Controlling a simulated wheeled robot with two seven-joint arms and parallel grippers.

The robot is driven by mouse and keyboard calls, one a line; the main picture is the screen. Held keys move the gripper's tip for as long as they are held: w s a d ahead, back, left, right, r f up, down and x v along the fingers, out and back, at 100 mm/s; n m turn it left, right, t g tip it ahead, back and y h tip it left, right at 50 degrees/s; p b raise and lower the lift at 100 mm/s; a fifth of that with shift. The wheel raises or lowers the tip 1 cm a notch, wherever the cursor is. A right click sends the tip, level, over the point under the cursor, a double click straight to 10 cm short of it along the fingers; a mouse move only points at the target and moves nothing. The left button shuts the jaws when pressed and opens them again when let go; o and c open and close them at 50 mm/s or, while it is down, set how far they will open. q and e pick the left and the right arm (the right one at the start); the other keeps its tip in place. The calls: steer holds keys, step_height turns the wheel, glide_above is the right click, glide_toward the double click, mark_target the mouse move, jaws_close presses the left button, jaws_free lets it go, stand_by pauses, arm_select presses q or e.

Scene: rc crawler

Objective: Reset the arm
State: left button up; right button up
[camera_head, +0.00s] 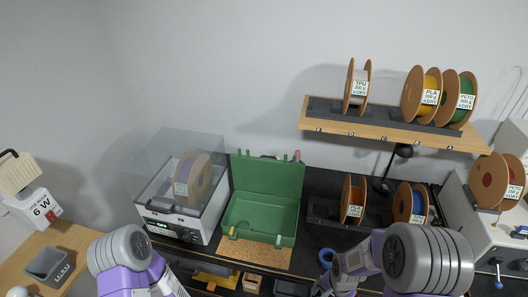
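My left arm (122,262) comes in at the bottom left, with a grey round joint and purple links. Its gripper is below the picture edge and does not show. My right arm (430,262) comes in at the bottom right, bent, with a grey and purple link (350,262) reaching left and down over the front of the bench. No fingertips of the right gripper can be made out. Neither arm is seen holding anything.
An open green case (262,212) stands mid-bench, beside a clear-lidded dryer (180,226) with a spool inside. A wooden shelf (390,131) holds several spools. More spools (353,199) stand below it. A blue ring (326,257) lies near my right arm.

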steer(key=s+a+f+n+y+b, duration=0.1)
steer(key=s+a+f+n+b, duration=0.1)
steer(key=f, duration=0.5)
steer(key=s+a+f+n+y+b, duration=0.1)
steer(key=s+a+f+b, duration=0.3)
steer(key=f, duration=0.4)
steer(key=s+a+f+n+y+b, duration=0.1)
steer(key=s+a+f+n+b, duration=0.2)
steer(key=f, duration=0.4)
steer(key=shift+s+a+f+t+y+b, duration=0.3)
steer(key=shift+s+a+f+b, duration=0.15)
steer(key=shift+a+b, duration=0.1)
